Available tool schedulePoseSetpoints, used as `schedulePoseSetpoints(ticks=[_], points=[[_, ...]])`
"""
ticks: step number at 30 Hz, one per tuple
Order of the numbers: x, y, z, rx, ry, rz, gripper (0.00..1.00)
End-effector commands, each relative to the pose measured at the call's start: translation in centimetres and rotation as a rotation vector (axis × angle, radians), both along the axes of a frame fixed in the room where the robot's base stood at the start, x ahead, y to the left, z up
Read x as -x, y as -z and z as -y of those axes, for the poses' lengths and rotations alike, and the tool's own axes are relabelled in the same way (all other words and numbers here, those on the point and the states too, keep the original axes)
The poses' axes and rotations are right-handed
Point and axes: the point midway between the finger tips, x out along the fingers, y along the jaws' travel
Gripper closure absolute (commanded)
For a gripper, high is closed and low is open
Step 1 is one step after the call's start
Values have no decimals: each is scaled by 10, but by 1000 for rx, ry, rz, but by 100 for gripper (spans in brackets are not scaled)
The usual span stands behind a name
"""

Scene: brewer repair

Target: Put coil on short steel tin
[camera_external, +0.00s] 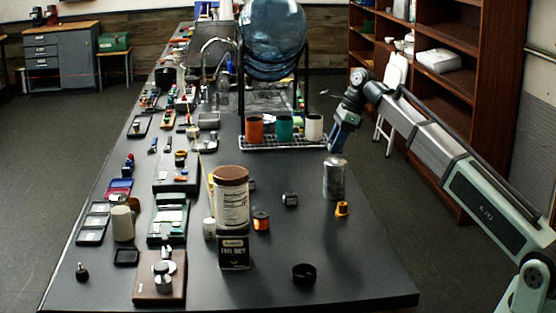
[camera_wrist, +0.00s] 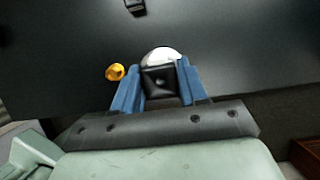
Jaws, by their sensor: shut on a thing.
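My gripper (camera_external: 336,150) is above the silver steel tin (camera_external: 334,180), which stands upright near the right edge of the bench. In the wrist view my gripper (camera_wrist: 160,88) has its blue fingers shut on a dark, square-faced block, which I take to be the coil (camera_wrist: 160,82). The tin's pale round top (camera_wrist: 160,54) shows just beyond the block, partly hidden by it. In the external view the coil is too small and dark to make out, and I cannot tell whether it touches the tin.
A small dark cube (camera_external: 290,199) lies to the left. A rack with coloured cups (camera_external: 284,128) stands behind.

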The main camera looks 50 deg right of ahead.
Motion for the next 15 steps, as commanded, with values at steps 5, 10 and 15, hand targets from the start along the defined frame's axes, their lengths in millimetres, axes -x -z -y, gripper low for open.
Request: schedulePoseSetpoints(ticks=[5,10,15], points=[[1,22,0,0,1,-2,91],[0,23,0,0,0,0,91],[0,24,0,0,0,0,91]])
